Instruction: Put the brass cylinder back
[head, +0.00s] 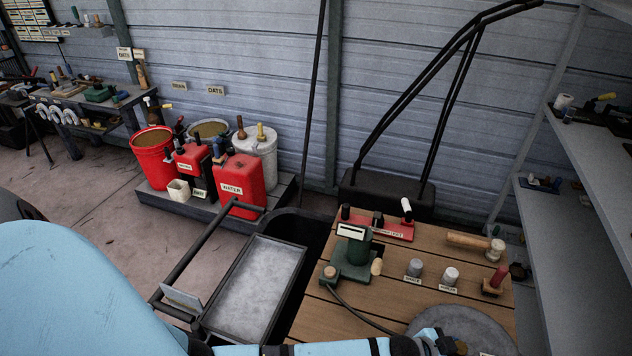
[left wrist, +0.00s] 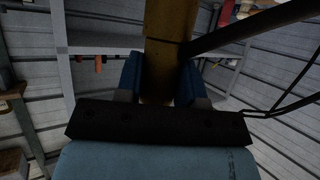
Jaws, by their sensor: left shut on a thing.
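The brass cylinder (left wrist: 162,48) stands out as a dark yellow-brown shape between the blue fingers of my left gripper (left wrist: 161,80) in the left wrist view. The gripper is shut on it. In the head view my left gripper (head: 440,343) is at the bottom edge, over the front of the round grey plate (head: 455,318) on the wooden bench top. A small brown part beside the fingers there may be the cylinder, mostly hidden. A grey cylinder (head: 415,267) and a whitish cylinder (head: 451,275) stand upright behind the plate, each by a label. My right gripper is not in view.
On the wooden top (head: 325,320) stand a green device (head: 348,264) with a cable, a red tray (head: 385,230), a wooden mallet (head: 470,241) and a red-handled piece (head: 497,278). A grey-filled tray (head: 255,285) lies left. Shelves (head: 570,230) rise at right.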

